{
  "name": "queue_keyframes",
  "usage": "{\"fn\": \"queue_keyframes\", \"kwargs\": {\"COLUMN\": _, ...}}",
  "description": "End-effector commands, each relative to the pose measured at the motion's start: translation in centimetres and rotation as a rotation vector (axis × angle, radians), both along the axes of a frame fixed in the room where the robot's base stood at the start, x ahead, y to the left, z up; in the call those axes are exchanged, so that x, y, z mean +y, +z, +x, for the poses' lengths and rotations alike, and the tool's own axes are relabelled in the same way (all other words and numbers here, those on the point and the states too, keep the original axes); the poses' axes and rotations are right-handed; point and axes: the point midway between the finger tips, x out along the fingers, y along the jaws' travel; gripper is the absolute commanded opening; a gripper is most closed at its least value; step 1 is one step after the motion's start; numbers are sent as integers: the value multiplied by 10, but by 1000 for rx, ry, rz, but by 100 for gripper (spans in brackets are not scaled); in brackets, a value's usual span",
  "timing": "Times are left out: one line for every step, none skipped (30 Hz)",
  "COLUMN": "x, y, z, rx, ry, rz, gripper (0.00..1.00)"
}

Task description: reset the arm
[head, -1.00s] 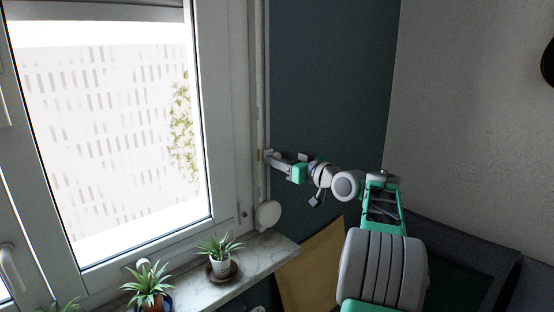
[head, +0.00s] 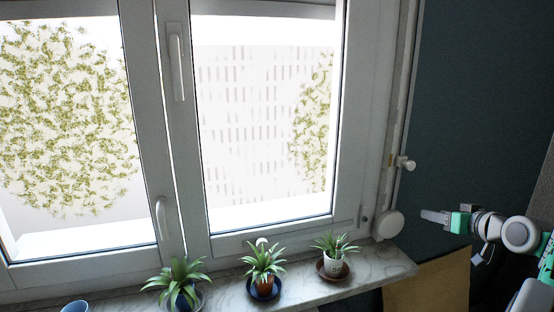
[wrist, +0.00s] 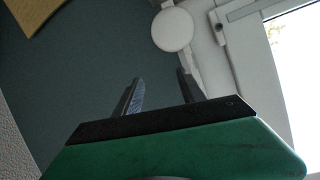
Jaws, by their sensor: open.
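My gripper (head: 434,216) is at the right of the head view, in front of the dark teal wall (head: 480,120). It points left toward the window frame and the wall strip beside it. In the wrist view my gripper (wrist: 160,92) shows two dark fingers standing apart with nothing between them. The fingers touch nothing that I can see. A round white fitting (wrist: 172,30) shows beyond them, and it also shows in the head view (head: 388,225) to the left of the gripper.
A window (head: 265,120) with white frames fills the left and middle. A small white knob (head: 405,163) is up and left of the gripper. A tan panel (head: 432,288) stands below.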

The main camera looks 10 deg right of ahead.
Motion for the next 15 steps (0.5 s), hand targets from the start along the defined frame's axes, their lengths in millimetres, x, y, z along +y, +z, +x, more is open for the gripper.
{"fn": "queue_keyframes", "kwargs": {"x": -9, "y": -43, "z": -13, "rx": 112, "ry": -56, "rz": 53, "gripper": 47}}
{"fn": "queue_keyframes", "kwargs": {"x": -13, "y": -68, "z": -23, "rx": 181, "ry": -91, "rz": 84, "gripper": 47}}
{"fn": "queue_keyframes", "kwargs": {"x": -17, "y": -100, "z": -38, "rx": 271, "ry": -138, "rz": 129, "gripper": 47}}
{"fn": "queue_keyframes", "kwargs": {"x": -17, "y": -123, "z": -52, "rx": 340, "ry": -173, "rz": 160, "gripper": 47}}
{"fn": "queue_keyframes", "kwargs": {"x": -17, "y": -144, "z": -68, "rx": 411, "ry": -210, "rz": 192, "gripper": 47}}
{"fn": "queue_keyframes", "kwargs": {"x": -13, "y": -169, "z": -93, "rx": 505, "ry": -262, "rz": 233, "gripper": 47}}
{"fn": "queue_keyframes", "kwargs": {"x": -8, "y": -186, "z": -112, "rx": 577, "ry": -302, "rz": 264, "gripper": 47}}
{"fn": "queue_keyframes", "kwargs": {"x": 1, "y": -201, "z": -132, "rx": 650, "ry": -338, "rz": 291, "gripper": 47}}
{"fn": "queue_keyframes", "kwargs": {"x": 19, "y": -217, "z": -157, "rx": 749, "ry": -379, "rz": 324, "gripper": 47}}
{"fn": "queue_keyframes", "kwargs": {"x": 36, "y": -227, "z": -176, "rx": 823, "ry": -405, "rz": 342, "gripper": 47}}
{"fn": "queue_keyframes", "kwargs": {"x": 56, "y": -234, "z": -193, "rx": 894, "ry": -426, "rz": 354, "gripper": 47}}
{"fn": "queue_keyframes", "kwargs": {"x": 84, "y": -239, "z": -214, "rx": 980, "ry": -448, "rz": 356, "gripper": 47}}
{"fn": "queue_keyframes", "kwargs": {"x": 106, "y": -241, "z": -230, "rx": 1039, "ry": -458, "rz": 351, "gripper": 47}}
{"fn": "queue_keyframes", "kwargs": {"x": 129, "y": -241, "z": -244, "rx": 1091, "ry": -462, "rz": 336, "gripper": 47}}
{"fn": "queue_keyframes", "kwargs": {"x": 161, "y": -239, "z": -261, "rx": 1147, "ry": -457, "rz": 298, "gripper": 47}}
